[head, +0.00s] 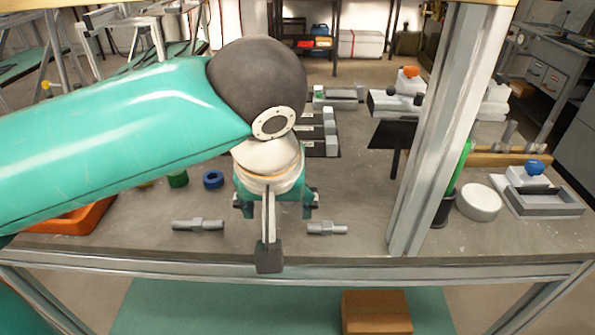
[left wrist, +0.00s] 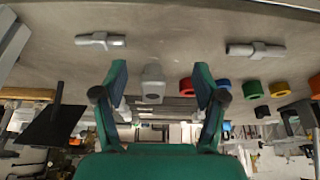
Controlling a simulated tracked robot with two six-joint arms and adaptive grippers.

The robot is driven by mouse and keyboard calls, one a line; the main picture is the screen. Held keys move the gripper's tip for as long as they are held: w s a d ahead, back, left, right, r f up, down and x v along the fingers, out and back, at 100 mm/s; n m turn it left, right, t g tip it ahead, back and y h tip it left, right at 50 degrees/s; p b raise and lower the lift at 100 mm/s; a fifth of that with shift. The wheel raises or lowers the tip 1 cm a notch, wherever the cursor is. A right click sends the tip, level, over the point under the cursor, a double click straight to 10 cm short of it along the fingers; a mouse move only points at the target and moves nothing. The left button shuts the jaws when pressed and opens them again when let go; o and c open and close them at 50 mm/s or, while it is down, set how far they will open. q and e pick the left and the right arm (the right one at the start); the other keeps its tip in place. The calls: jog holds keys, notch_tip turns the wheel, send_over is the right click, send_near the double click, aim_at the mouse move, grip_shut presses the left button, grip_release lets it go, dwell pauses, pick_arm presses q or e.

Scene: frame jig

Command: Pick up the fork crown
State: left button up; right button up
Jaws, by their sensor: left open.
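A grey block with a round hole in its end (left wrist: 153,85), which looks like the fork crown, lies on the bench between my fingers in the left wrist view. In the head view it is hidden behind my left gripper (head: 275,205). In the left wrist view the left gripper (left wrist: 160,75) is open, its green fingers apart on either side of the block, with a gap on each side. It points down over the bench. I cannot tell how far above the block the fingertips are. My right gripper is not in view.
Grey stepped tubes lie left (head: 198,225) and right (head: 327,229) of the gripper. A blue ring (head: 213,179) and green ring (head: 178,179) lie behind left, by an orange tray (head: 72,217). A metal post (head: 432,130) stands right, with a white round pad (head: 479,202) beyond.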

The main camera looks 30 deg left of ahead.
pick_arm(q)
jog(key=w+a, duration=0.1)
jog(key=w, duration=0.1)
jog(key=w+a, duration=0.1)
jog(key=w, duration=0.1)
jog(key=w+a, duration=0.1)
jog(key=w, duration=0.1)
jog(key=shift+w+a, duration=0.2)
jog(key=shift+w, duration=0.2)
jog(key=shift+w+a, duration=0.35)
jog(key=shift+w, duration=0.2)
jog(key=shift+w+a, duration=0.35)
jog(key=shift+w, duration=0.2)
jog(key=shift+b+x, duration=0.4)
jog(key=shift+x, duration=0.8)
jog(key=shift+w+a+f, duration=0.1)
jog(key=shift+w+f, duration=0.1)
jog(key=shift+f, duration=0.15)
jog(key=c, duration=1.3)
jog(key=shift+r, duration=0.1)
grip_shut()
